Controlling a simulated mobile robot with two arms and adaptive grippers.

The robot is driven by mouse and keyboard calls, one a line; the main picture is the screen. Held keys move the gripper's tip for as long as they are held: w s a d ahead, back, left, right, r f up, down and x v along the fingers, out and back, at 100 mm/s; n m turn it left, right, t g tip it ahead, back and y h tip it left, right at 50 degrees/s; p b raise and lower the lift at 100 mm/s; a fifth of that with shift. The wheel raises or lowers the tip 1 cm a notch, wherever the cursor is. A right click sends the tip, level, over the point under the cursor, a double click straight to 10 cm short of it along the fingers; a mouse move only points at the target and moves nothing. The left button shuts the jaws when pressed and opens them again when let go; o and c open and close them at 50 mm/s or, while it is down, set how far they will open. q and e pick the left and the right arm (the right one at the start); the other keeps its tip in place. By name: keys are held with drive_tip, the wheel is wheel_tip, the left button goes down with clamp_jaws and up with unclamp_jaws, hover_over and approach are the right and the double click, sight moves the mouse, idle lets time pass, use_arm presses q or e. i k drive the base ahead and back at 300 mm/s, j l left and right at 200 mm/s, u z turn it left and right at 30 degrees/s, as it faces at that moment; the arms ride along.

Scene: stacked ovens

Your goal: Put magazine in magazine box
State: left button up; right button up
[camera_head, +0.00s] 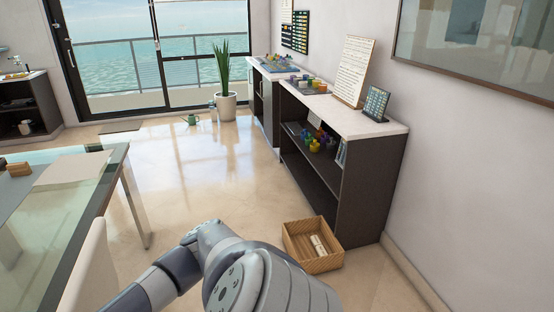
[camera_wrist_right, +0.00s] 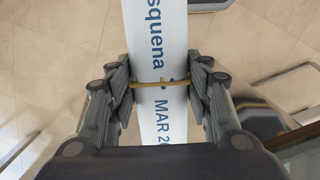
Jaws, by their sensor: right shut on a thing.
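In the right wrist view, a rolled white magazine (camera_wrist_right: 158,40) with blue lettering is held by a tan rubber band around its middle. My right gripper (camera_wrist_right: 160,86) is shut on it, one finger on each side near the band. The magazine's ends run out of the picture or behind the gripper. In the head view, the magazine box (camera_head: 294,243) is an open woven tan box on the floor, with some pale rolled items in it. Grey arm links of mine cover the bottom middle. Neither gripper shows in the head view.
A dark shelf unit (camera_head: 362,190) with a pale top stands against the right wall, just behind the box. A glass table (camera_head: 60,235) and a pale chair (camera_head: 92,270) are at left. The tiled floor (camera_head: 190,175) between is clear.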

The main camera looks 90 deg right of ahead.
sight(302, 253)
drive_tip(key=k+z, duration=0.15)
drive_tip(key=z, duration=1.15)
drive_tip(key=i+l+z, duration=0.2)
drive_tip(key=z, duration=0.15)
drive_tip(key=i+l+z, duration=0.25)
drive_tip(key=z, duration=0.15)
drive_tip(key=i+l+z, duration=0.35)
drive_tip(key=k+j, duration=0.05)
drive_tip(key=k, duration=0.05)
